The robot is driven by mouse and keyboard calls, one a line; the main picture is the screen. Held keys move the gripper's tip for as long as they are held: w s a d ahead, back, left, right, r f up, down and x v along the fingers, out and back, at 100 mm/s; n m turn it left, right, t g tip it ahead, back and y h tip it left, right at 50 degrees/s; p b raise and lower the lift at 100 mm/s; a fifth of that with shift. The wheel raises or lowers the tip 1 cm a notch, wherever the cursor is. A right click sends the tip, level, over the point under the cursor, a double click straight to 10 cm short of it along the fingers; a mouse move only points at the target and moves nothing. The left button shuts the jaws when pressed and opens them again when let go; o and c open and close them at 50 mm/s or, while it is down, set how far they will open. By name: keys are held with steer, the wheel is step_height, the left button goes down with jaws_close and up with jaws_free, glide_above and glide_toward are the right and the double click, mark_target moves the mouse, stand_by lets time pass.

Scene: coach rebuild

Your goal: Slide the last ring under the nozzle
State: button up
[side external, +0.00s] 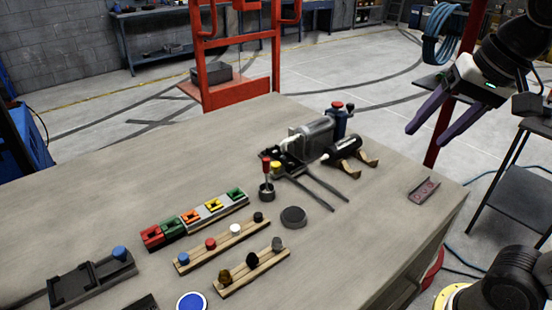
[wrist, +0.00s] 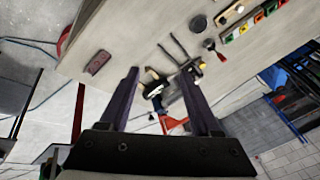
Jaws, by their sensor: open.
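My gripper (side external: 426,137) is open and empty, raised above the right end of the table, with its purple fingers apart. In the wrist view its fingers (wrist: 159,73) frame the table's edge and the machine. The grey and black machine (side external: 312,136) stands at the back right of the table, with two dark rails (side external: 322,192) reaching forward. A yellow-topped piece (side external: 276,168) sits by the rails. I cannot make out which part is the nozzle, nor identify a ring with certainty. A dark round disc (side external: 293,217) lies flat in front of the rails.
A black cylinder (side external: 345,148) rests on wooden cradles beside a blue, red-topped bottle (side external: 338,122). A coloured block row (side external: 195,217) and wooden peg strips (side external: 222,243) lie left. A reddish plate (side external: 424,191) lies near the right edge.

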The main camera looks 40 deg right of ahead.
steer(key=w+r+m+g, duration=0.1)
steer(key=w+r+m, duration=0.4)
steer(key=w, duration=0.4)
steer(key=m+g, duration=0.4)
glide_above(276, 163)
step_height(276, 163, down, 13)
step_height(276, 163, down, 14)
steer(key=shift+a+f, duration=0.1)
steer(key=shift+f, duration=0.05)
jaws_close()
